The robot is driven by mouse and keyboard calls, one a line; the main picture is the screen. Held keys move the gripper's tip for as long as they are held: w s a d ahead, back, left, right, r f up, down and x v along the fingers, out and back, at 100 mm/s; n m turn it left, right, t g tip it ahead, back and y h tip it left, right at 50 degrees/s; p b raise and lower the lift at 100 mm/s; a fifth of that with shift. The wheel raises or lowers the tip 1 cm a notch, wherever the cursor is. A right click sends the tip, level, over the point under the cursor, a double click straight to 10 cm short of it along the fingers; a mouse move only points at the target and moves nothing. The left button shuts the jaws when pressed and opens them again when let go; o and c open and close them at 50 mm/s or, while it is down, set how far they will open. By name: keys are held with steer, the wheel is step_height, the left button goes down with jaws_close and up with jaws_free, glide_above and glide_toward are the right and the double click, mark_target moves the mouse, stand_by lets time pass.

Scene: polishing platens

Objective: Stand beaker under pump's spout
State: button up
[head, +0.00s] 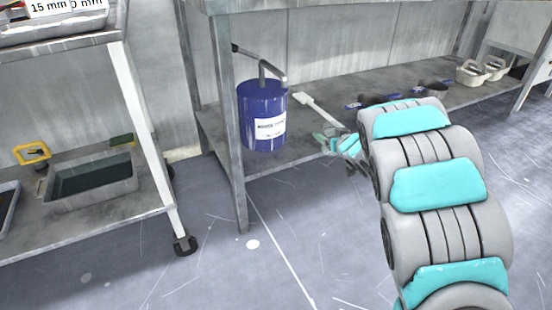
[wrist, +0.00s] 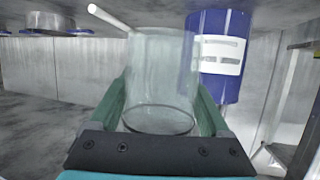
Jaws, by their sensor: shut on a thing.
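A clear glass beaker (wrist: 160,70) sits between the green fingers of my gripper (wrist: 165,105) in the wrist view. The gripper is shut on it. In the head view my gripper (head: 328,142) is at the front edge of the lower shelf, to the right of the blue drum; the beaker is too faint there to make out. The blue drum (head: 262,105) with a white label stands on the shelf. A grey pump with a bent spout (head: 272,68) rises from its top. The drum also shows behind and right of the beaker in the wrist view (wrist: 208,85). The spout tip is not clear there.
A white paddle (head: 318,110) lies on the lower shelf (head: 370,85) right of the drum. Dark and blue tools (head: 372,100) and pale containers (head: 484,69) lie farther right. A table leg (head: 232,150) stands front left of the drum. A cart with a tray (head: 92,183) is at left.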

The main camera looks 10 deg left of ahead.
mark_target(274, 135)
steer(key=s+a+f+n+g+y, duration=0.1)
steer(key=s+a+f+n+y, duration=0.2)
steer(key=a+f, duration=0.3)
steer(key=w+a, duration=0.3)
steer(key=a, duration=0.1)
steer(key=w+a+f+b, duration=0.1)
steer(key=w+a, duration=0.6)
steer(key=a, duration=0.1)
steer(key=shift+w+f, duration=0.35)
steer(key=shift+w, duration=0.05)
steer(key=shift+f+b, duration=0.8)
steer(key=shift+f, duration=0.9)
steer(key=shift+f, duration=0.15)
steer(key=o, duration=1.2)
